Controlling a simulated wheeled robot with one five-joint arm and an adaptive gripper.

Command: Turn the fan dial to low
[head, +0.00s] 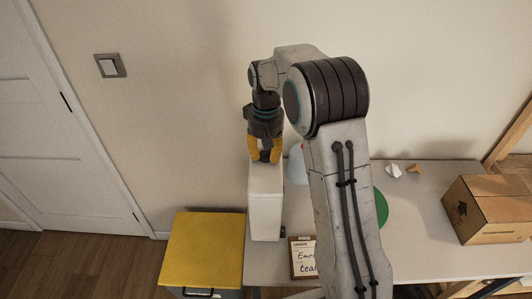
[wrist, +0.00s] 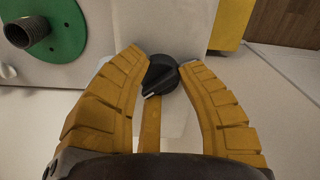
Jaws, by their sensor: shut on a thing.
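The fan dial (wrist: 160,75) is a black knob with a white pointer line. In the wrist view the line points toward the lower left of the picture. The dial sits on a pale box-shaped housing (head: 265,203) that stands on the table's left part in the head view. My gripper (head: 265,157) points down over the top of this housing. Its yellow fingers are shut on the dial, one on each side, as the wrist view shows. No dial markings are readable. In the head view the fingers mostly hide the dial.
A yellow-topped box (head: 205,248) stands left of the table (head: 430,262). A clipboard (head: 304,258) lies in front of the housing. A green disc (head: 381,208) is partly behind my arm. A cardboard box (head: 490,210) stands at right, with small white and orange pieces (head: 394,170) behind.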

